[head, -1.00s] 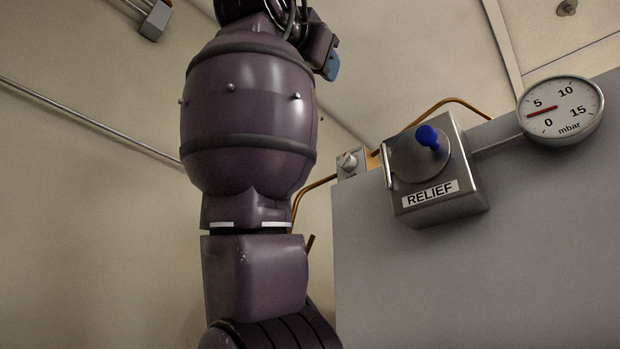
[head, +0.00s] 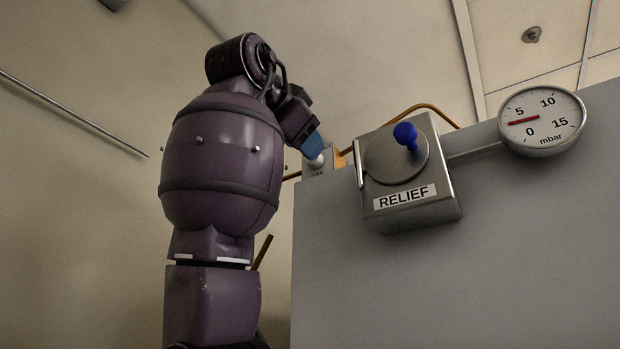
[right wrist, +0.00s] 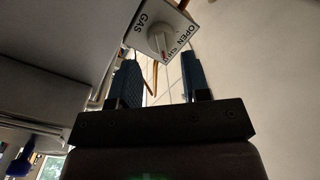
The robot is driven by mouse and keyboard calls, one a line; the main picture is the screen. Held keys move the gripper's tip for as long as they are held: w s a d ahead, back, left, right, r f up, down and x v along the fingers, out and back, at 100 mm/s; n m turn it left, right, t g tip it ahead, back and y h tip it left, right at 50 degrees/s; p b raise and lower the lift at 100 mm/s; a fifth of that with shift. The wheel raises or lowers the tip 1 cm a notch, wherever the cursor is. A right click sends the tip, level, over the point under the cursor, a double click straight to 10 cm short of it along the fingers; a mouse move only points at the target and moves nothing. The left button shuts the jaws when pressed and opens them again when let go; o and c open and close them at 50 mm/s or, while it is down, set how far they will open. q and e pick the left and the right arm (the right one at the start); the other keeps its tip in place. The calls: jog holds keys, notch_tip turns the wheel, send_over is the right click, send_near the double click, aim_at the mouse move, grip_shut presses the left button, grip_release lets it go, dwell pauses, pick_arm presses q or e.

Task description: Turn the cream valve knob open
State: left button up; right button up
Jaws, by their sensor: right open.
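The cream valve knob (right wrist: 157,42) sits on a white plate lettered GAS and OPEN, with another word partly hidden. A red line on the knob points toward that partly hidden word's side, away from GAS. In the head view the knob (head: 318,161) is partly covered by my right gripper (head: 313,146), whose blue fingertips are right by it. In the right wrist view my right gripper (right wrist: 160,76) is open, its blue fingers apart with nothing between them. The knob lies just beyond the fingertips, roughly centred. My left gripper is not in view.
A metal RELIEF box (head: 408,180) with a blue-handled lever (head: 406,135) stands right of the knob. A copper pipe (head: 430,109) runs behind. Open air lies left of the grey panel (head: 450,290).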

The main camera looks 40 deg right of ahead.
aim_at(317, 163)
jog(key=x, duration=0.3)
jog(key=shift+w+d, duration=0.2)
jog(key=shift+w, duration=0.1)
jog(key=shift+c, duration=0.2)
jog(key=c, duration=0.6)
